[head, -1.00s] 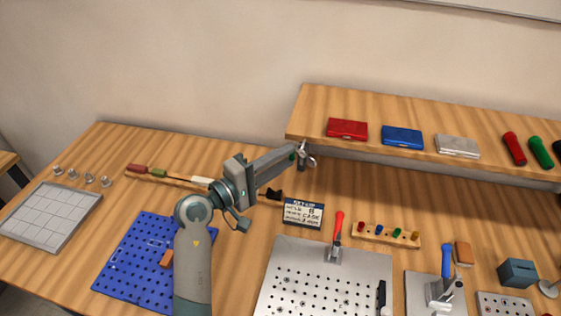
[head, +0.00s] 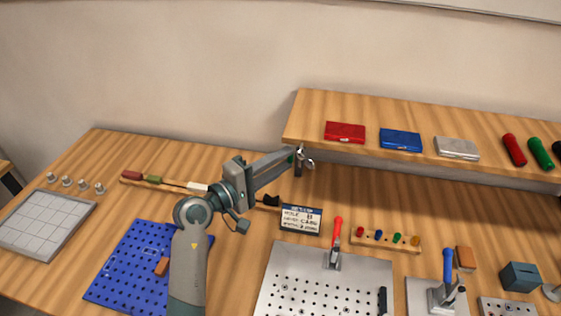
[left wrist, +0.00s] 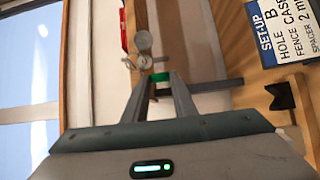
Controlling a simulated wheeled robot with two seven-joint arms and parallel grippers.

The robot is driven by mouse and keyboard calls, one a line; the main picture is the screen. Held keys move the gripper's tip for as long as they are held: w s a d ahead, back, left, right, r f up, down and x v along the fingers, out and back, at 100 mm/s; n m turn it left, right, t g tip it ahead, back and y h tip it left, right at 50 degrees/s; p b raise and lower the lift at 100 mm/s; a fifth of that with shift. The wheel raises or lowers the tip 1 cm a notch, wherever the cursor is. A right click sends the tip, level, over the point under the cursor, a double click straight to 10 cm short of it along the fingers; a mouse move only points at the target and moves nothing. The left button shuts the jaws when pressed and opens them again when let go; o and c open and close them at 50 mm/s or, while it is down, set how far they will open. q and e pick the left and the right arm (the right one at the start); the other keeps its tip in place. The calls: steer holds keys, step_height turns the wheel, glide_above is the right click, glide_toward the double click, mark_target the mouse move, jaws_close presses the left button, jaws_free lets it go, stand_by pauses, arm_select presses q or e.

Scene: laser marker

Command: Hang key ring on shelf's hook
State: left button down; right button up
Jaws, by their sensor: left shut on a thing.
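My left gripper (head: 295,156) is at the left front corner of the wooden shelf (head: 400,157), just below its front edge. It is shut on the key ring (head: 306,160), a small grey metal cluster at the fingertips. In the left wrist view, the fingertips (left wrist: 160,82) close on a green piece, and round grey parts of the key ring (left wrist: 143,42) show beyond them. The shelf's hook cannot be told apart from the key ring and fingers, so I cannot tell whether they touch. My right gripper is not in view.
Red (head: 345,132), blue (head: 401,140) and grey (head: 457,148) cases lie on the shelf. Below stand a set-up sign (head: 300,219), a peg rack (head: 387,240) and a perforated plate (head: 325,285) with a red-handled clamp (head: 337,235). A blue perforated board (head: 135,265) lies left.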

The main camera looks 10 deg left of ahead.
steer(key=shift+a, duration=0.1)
arm_select(q)
steer(key=c, duration=1.4)
jaws_free()
steer(key=shift+r, duration=0.1)
steer(key=shift+r, duration=0.1)
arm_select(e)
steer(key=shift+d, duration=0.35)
arm_select(q)
steer(key=shift+a, duration=0.15)
arm_select(e)
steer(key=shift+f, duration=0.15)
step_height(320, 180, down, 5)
steer(key=b, duration=0.6)
arm_select(q)
steer(key=v, duration=1.1)
steer(key=b+v, duration=0.1)
steer(key=v, duration=0.5)
steer(key=shift+s+f, duration=0.15)
steer(key=shift+f, duration=0.1)
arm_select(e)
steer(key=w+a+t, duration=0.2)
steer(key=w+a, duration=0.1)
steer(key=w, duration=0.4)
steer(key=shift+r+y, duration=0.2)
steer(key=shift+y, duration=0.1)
